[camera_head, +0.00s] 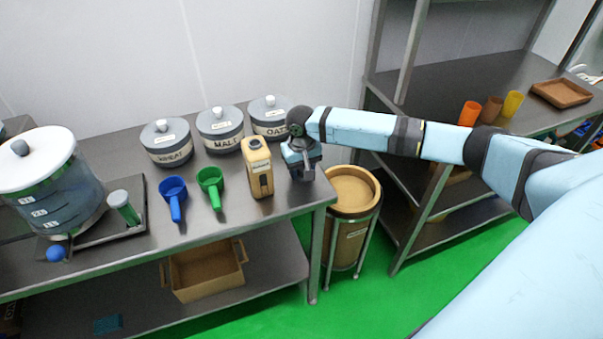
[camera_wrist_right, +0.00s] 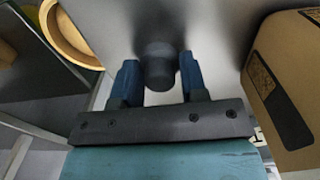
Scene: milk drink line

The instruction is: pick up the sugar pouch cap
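The tan sugar pouch (camera_head: 258,168) stands upright on the steel table in the head view; its side also shows at the right of the right wrist view (camera_wrist_right: 292,75). My right gripper (camera_head: 302,174) is pointing down just right of the pouch, low over the table's right end. In the right wrist view, a dark grey cylinder, seemingly the cap (camera_wrist_right: 160,68), sits between the blue fingertips of my right gripper (camera_wrist_right: 161,76). The fingers are apart, with narrow gaps visible on both sides of it. The gripper hides the cap in the head view. My left gripper is not in view.
Lidded grey canisters (camera_head: 220,130) stand behind. A tan bin (camera_head: 353,192) stands beyond the table's right edge. A second steel shelf (camera_head: 450,88) is at right.

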